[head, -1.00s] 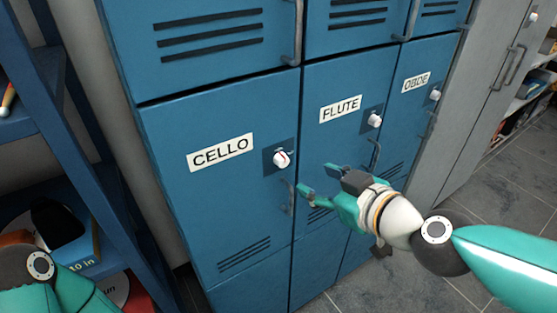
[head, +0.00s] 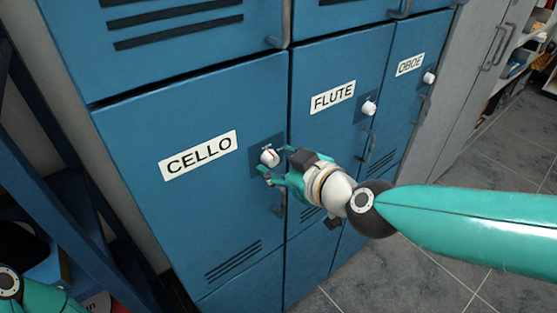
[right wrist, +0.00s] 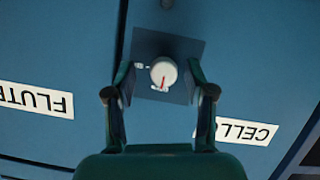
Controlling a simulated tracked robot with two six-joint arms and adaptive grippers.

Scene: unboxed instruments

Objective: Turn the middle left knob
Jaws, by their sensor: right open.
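The middle left knob (head: 270,157) is a white dial with a red mark on a dark plate, on the blue locker door labelled CELLO (head: 215,215). In the right wrist view the knob (right wrist: 163,72) lies just beyond the fingertips, between the two fingers. My right gripper (head: 277,161) is open and empty, with its fingertips at the knob's right side in the head view; I cannot tell whether they touch it. It also shows in the right wrist view (right wrist: 163,78). My left gripper is not in view; only part of my left arm shows at the lower left.
The FLUTE (head: 369,108) and OBOE (head: 429,78) knobs sit on the doors to the right. A handle (head: 280,205) stands out below the CELLO knob. A dark blue shelf (head: 85,215) is on the left, and grey tiled floor (head: 470,255) lies at the lower right.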

